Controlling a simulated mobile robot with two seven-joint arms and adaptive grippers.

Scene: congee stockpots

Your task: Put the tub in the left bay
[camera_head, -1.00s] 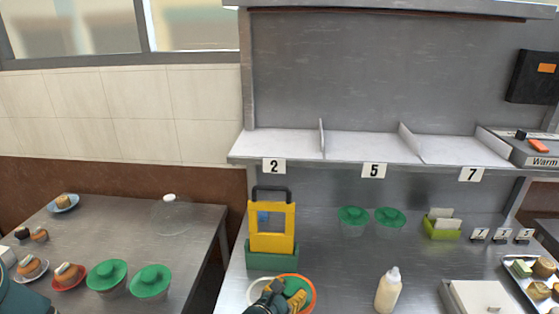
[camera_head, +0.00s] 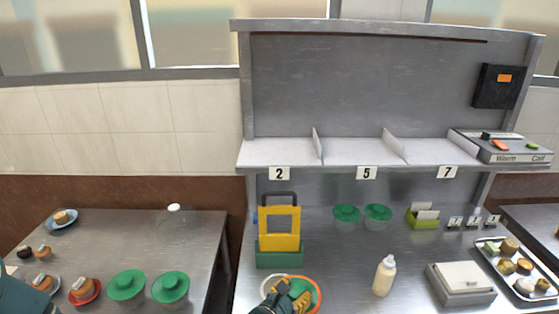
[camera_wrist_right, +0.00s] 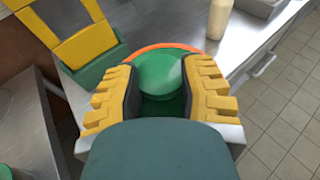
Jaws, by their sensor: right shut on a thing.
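A tub with a green lid (camera_head: 299,287) is in my right gripper (camera_head: 288,300) at the bottom middle of the head view. In the right wrist view the round green lid (camera_wrist_right: 163,72) sits between the yellow-ridged fingers of the right gripper (camera_wrist_right: 162,100), which are shut on the tub. The tub's lower body is mostly hidden. The left bay (camera_head: 277,151) is the shelf space above label 2 (camera_head: 279,173); it looks empty. My left gripper is not in view.
An orange ring-like rim (camera_head: 318,291) lies around the held tub. A green and yellow caddy (camera_head: 279,253) stands behind it. More green-lidded tubs (camera_head: 346,214) stand under the shelf. A white-capped bottle (camera_head: 384,276) and a grey box (camera_head: 461,284) are right. A divider (camera_head: 317,146) bounds the bay.

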